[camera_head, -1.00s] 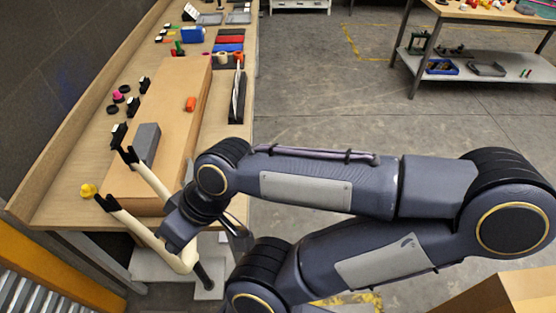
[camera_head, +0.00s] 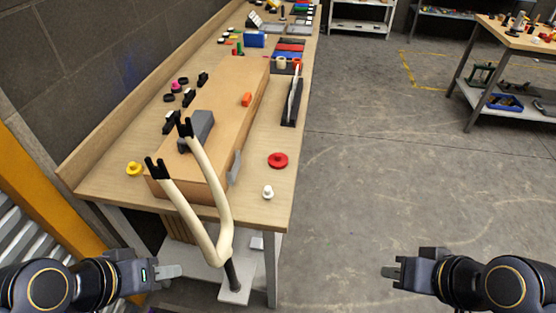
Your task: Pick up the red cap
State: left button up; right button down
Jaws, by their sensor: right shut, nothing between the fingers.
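The red cap (camera_head: 278,161), a round disc with a raised middle, lies on the workbench (camera_head: 262,182) near its right edge. Nothing covers it. My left gripper (camera_head: 172,271) is at the lower left, in front of the bench's near end and apart from the cap. It is seen side-on, so its finger gap does not show. My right gripper (camera_head: 390,272) is shut and empty over the floor at the lower right, well away from the cap.
A white knob (camera_head: 267,192) stands just in front of the cap. A long brown box (camera_head: 228,120) lies to the left, with a grey block (camera_head: 198,130) on it. A cream forked frame (camera_head: 222,220) rises at the near end. A black rack (camera_head: 292,104) stands behind the cap.

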aim_at(276, 161)
jog(key=k, duration=0.5)
jog(key=k+u, duration=0.1)
jog(key=u, duration=1.3)
jog(key=i+l, duration=0.1)
jog(key=l, duration=0.4)
jog(key=i+l, duration=0.15)
jog(key=l, duration=0.4)
jog(key=i+l, duration=0.1)
jog(key=l, duration=0.4)
jog(key=i+l+u, duration=0.1)
jog(key=l, duration=0.45)
jog(key=i+l, duration=0.1)
jog(key=l, duration=0.4)
jog(key=i+l, duration=0.1)
jog(key=l, duration=0.45)
jog(key=i+l, duration=0.1)
jog(key=l, duration=0.45)
